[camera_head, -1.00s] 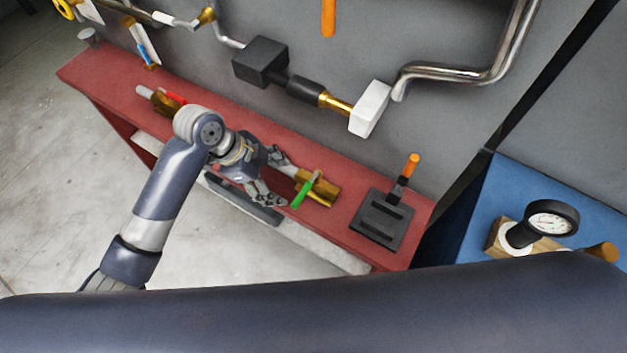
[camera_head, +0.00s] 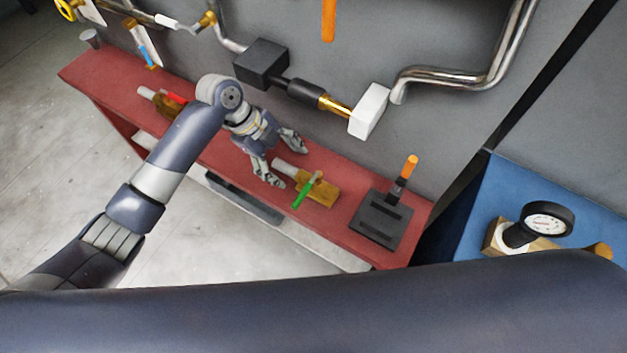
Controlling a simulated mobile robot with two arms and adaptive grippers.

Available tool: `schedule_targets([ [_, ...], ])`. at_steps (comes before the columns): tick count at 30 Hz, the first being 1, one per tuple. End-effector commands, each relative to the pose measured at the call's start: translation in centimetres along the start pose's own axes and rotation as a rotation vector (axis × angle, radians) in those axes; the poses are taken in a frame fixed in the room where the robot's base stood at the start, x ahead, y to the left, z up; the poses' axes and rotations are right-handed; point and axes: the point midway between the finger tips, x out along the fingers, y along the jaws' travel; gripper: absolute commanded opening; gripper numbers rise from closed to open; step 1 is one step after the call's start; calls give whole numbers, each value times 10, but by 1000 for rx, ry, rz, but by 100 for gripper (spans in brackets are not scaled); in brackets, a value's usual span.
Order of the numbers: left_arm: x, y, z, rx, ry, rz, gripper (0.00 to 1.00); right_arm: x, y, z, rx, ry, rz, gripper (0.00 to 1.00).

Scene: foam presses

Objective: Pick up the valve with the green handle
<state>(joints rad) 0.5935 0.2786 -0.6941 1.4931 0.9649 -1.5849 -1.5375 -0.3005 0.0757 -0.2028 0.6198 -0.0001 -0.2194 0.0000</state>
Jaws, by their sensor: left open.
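The valve with the green handle (camera_head: 321,188) lies on the red bench (camera_head: 350,255). Its body is brass, with a pale pipe end at its left, and its green handle (camera_head: 304,192) points toward the bench's front edge. My left gripper (camera_head: 287,166) is open and empty, just to the left of the valve. Its two fingers are spread on either side of the valve's pale end; whether they touch it I cannot tell. My right gripper is not in view.
A valve with a red handle (camera_head: 176,99) lies farther left on the bench, behind my left arm. A black block with an orange-handled lever (camera_head: 378,219) stands to the right. Pipes run along the grey wall above. A gauge (camera_head: 546,219) stands on the blue surface.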

Motion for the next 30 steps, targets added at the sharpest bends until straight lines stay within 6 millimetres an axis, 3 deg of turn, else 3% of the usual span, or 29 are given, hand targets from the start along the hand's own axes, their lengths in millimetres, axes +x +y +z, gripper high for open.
schedule_targets([
  [7, 35, 0, -4, -1, 2, 4, 70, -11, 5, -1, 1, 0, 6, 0],
  [16, 41, 0, -3, 0, 0, 1, 70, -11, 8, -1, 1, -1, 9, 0],
  [25, 41, 0, -3, 0, 0, 2, 4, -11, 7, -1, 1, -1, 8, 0],
  [30, 41, -1, -3, 0, 1, 0, 4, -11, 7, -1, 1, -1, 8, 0],
])
